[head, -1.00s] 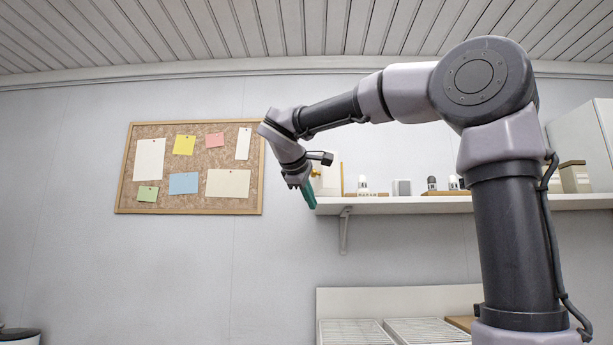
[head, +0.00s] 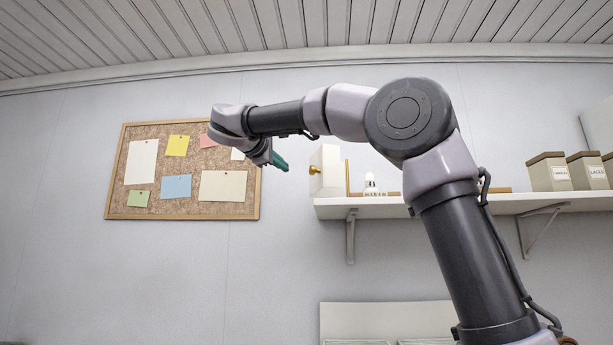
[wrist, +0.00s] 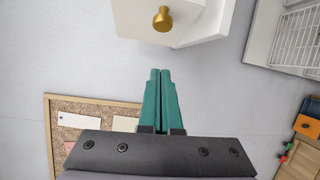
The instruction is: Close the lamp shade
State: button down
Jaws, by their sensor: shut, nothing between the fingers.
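A white, boxy piece with a brass knob (head: 330,170) sits at the left end of the wall shelf in the head view. It appears to be the lamp shade, but I cannot tell for sure. In the wrist view the white piece (wrist: 208,22) is at the top, with its brass knob (wrist: 162,19) facing me. My gripper (head: 280,162), with green fingers, is left of the knob and apart from it. In the wrist view the fingers (wrist: 160,74) are together and empty, pointing toward the knob with a gap between.
The white shelf (head: 385,207) holds a small white bottle (head: 371,186) and labelled boxes (head: 548,172) to the right. A corkboard (head: 230,208) hangs behind my gripper. A wire rack (wrist: 300,38) shows at upper right in the wrist view.

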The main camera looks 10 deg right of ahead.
aim_at(330, 172)
jog(key=x, duration=1.1)
jog(key=s, duration=0.4)
jog(key=shift+s+d+r, duration=0.35)
jog(key=shift+r, duration=0.05)
jog(key=shift+s+d, duration=0.1)
